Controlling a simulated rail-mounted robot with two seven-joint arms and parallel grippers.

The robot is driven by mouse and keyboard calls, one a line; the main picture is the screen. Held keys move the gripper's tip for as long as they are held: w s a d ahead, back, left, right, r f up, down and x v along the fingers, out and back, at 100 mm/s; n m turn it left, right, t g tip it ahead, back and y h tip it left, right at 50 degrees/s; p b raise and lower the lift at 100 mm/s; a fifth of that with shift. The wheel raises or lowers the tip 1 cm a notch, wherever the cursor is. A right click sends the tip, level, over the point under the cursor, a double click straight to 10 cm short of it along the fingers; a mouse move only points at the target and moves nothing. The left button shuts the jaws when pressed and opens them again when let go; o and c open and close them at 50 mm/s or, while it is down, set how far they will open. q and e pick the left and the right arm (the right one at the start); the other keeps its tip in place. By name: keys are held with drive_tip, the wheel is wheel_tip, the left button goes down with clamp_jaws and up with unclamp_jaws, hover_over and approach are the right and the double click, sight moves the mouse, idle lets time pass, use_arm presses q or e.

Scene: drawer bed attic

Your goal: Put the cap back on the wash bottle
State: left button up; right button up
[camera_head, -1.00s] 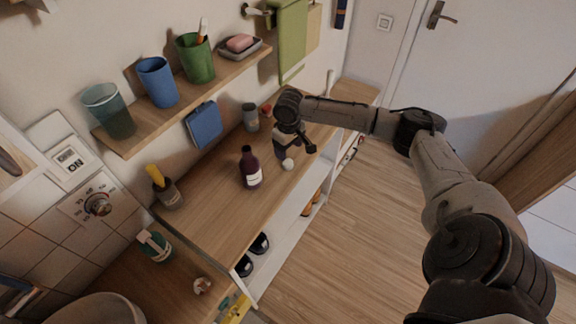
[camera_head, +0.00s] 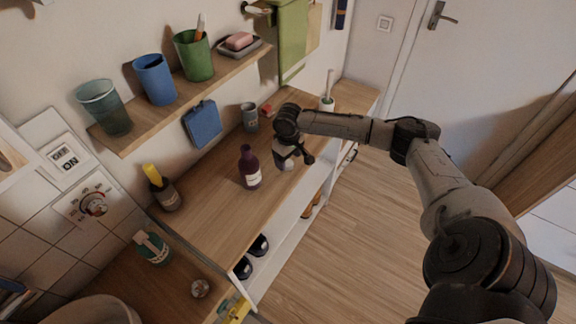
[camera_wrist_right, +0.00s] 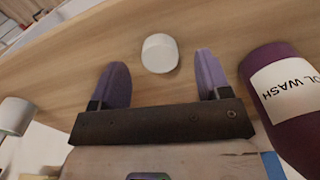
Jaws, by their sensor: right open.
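The wash bottle (camera_head: 249,168) is dark purple with a white label and stands upright on the wooden counter, left of my right gripper in the head view. In the right wrist view the bottle (camera_wrist_right: 296,105) is at the right edge, beside one finger and apart from it. A small white round cap (camera_wrist_right: 160,53) lies on the counter just beyond and between the fingertips. My right gripper (camera_wrist_right: 160,75) is open and empty, pointing at the cap. In the head view my right gripper (camera_head: 284,164) is low over the counter and hides the cap. My left gripper is not in view.
A grey cup (camera_head: 250,117), a red item (camera_head: 267,111) and a white toothbrush holder (camera_head: 327,104) stand along the counter's back. A shelf (camera_head: 160,118) with cups overhangs the back. The counter's front is clear.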

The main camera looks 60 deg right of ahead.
wheel_tip(320, 180, down, 2)
drive_tip(key=shift+f, duration=0.1)
drive_tip(key=c, duration=1)
